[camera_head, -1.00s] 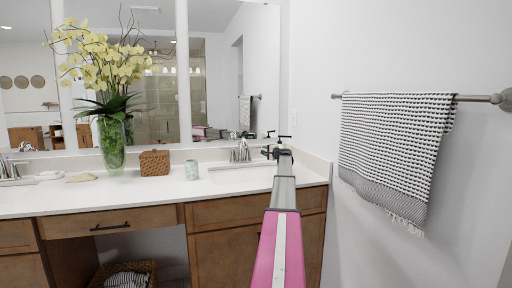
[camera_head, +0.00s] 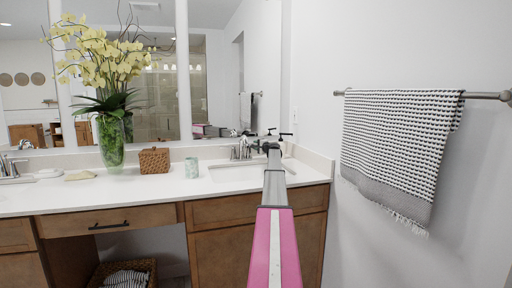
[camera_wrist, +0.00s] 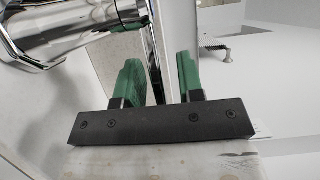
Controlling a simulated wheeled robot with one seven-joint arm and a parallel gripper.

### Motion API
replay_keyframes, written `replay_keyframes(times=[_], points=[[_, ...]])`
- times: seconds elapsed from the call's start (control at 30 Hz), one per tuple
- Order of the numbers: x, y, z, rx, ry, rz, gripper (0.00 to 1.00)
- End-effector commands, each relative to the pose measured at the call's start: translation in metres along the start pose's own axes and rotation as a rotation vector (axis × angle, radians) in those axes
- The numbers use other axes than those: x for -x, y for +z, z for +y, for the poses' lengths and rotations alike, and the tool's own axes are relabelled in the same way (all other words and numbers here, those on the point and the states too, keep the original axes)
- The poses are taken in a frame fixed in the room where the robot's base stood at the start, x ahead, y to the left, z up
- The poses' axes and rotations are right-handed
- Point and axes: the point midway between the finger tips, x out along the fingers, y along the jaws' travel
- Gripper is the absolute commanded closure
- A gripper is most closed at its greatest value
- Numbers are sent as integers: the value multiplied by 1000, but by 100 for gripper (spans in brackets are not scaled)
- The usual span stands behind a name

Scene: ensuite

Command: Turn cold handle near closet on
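The chrome faucet (camera_head: 240,151) with its handles stands behind the right-hand sink (camera_head: 232,175), left of my gripper (camera_head: 268,148). My arm reaches over the sink from the front. In the wrist view, a large shiny chrome faucet part (camera_wrist: 75,30) fills the upper left. The green fingers of my gripper (camera_wrist: 162,78) are open, with a gap between them. A thin dark, shiny upright strip (camera_wrist: 154,45) shows in that gap, close to the left finger; I cannot tell whether it is the cold handle or whether it touches.
A striped towel (camera_head: 395,150) hangs from a wall bar (camera_head: 488,96) at right. The mirror (camera_head: 225,70) is behind.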

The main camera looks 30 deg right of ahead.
Motion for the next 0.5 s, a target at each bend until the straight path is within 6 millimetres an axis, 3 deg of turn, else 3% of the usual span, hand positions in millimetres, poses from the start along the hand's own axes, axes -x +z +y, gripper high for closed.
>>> replay_keyframes(times=[0.3,0.33,0.43,0.5], points=[[-6,0,0,0,0,0,65],[-6,0,0,0,0,0,68],[-6,0,0,0,0,0,100],[-6,0,0,0,0,0,100]])
